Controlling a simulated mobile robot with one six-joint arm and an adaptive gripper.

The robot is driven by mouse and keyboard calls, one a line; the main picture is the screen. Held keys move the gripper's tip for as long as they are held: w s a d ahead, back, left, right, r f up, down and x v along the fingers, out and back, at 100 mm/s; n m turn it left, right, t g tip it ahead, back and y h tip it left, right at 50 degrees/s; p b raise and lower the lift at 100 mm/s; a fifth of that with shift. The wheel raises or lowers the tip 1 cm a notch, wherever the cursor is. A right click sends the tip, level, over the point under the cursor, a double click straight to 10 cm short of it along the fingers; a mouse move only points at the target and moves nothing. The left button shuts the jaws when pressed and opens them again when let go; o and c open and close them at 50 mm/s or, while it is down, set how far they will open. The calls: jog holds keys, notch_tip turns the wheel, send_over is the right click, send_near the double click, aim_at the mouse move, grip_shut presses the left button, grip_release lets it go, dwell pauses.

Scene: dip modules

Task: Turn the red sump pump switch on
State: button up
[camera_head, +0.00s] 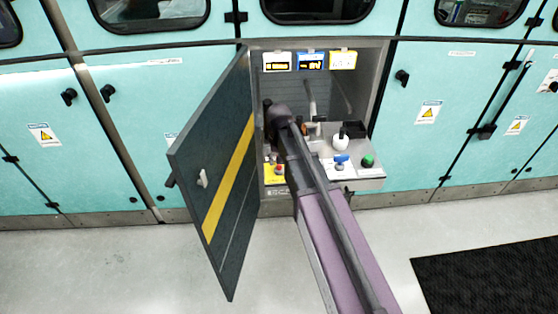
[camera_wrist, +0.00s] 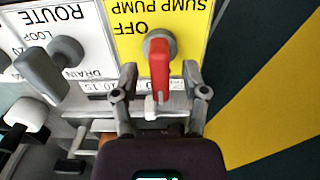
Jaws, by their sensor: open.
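The red sump pump switch (camera_wrist: 159,68) is a red handle on a round grey base, on a yellow plate (camera_wrist: 188,20) marked SUMP PUMP and OFF, upside down in the wrist view. My gripper (camera_wrist: 158,78) is open, with one finger on each side of the red handle's lower part. I cannot tell whether either finger touches it. In the head view, the yellow plate (camera_head: 268,171) shows at the lower left inside the open cabinet, and my arm hides much of the area around it.
A grey handle (camera_wrist: 45,70) on a white ROUTE plate (camera_wrist: 85,25) sits beside the switch. The open dark door with a yellow stripe (camera_head: 228,178) stands left of my arm. A green button (camera_head: 368,160) and white knob (camera_head: 341,141) are at the panel's right.

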jog(key=shift+m, duration=0.5)
jog(key=m, duration=0.4)
jog(key=shift+m, duration=0.4)
jog(key=m, duration=0.3)
jog(key=shift+r+m, duration=0.2)
jog(key=shift+m, duration=0.1)
notch_tip(320, 180, up, 14)
jog(key=p, duration=1.4)
jog(key=s+d+n, duration=0.4)
jog(key=s+d, duration=0.1)
jog(key=s, duration=0.3)
jog(key=s+d+r+n+p, duration=0.1)
jog(key=s+d+n, duration=0.4)
jog(key=s, duration=0.3)
jog(key=shift+d, duration=0.15)
